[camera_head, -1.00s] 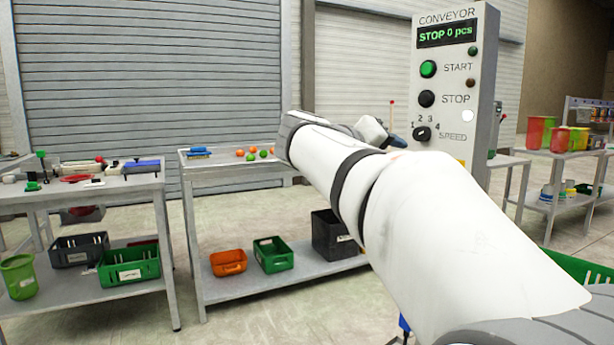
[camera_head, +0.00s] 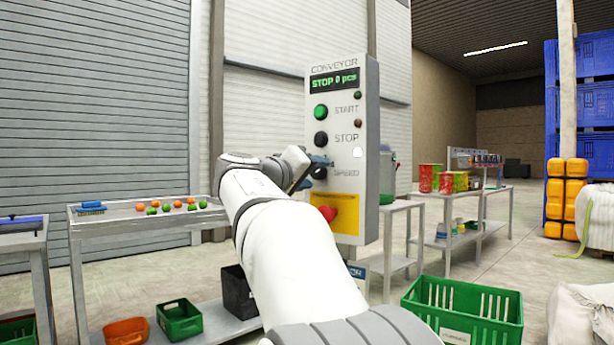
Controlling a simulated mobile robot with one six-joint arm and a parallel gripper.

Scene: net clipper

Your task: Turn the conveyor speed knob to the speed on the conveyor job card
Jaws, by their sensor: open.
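The conveyor control panel (camera_head: 345,110) is a grey upright box in the middle. Its display (camera_head: 335,81) reads "STOP 0 pcs". Below are a green START button (camera_head: 320,112) and a black STOP button (camera_head: 321,139). The dark speed knob (camera_head: 319,173) sits left of the word SPEED. My gripper (camera_head: 318,160) is open, with its blue fingertips at the knob and partly covering it. I cannot tell whether they touch it, and the numbers around it are hidden. A blue and white card (camera_head: 357,269), partly hidden below the panel, shows only the letters "OR".
A red emergency button (camera_head: 327,213) on a yellow plate is just below the knob. A table (camera_head: 140,226) with orange and green balls stands left. A green crate (camera_head: 463,308) stands front right. Shelving tables (camera_head: 450,200) stand behind on the right.

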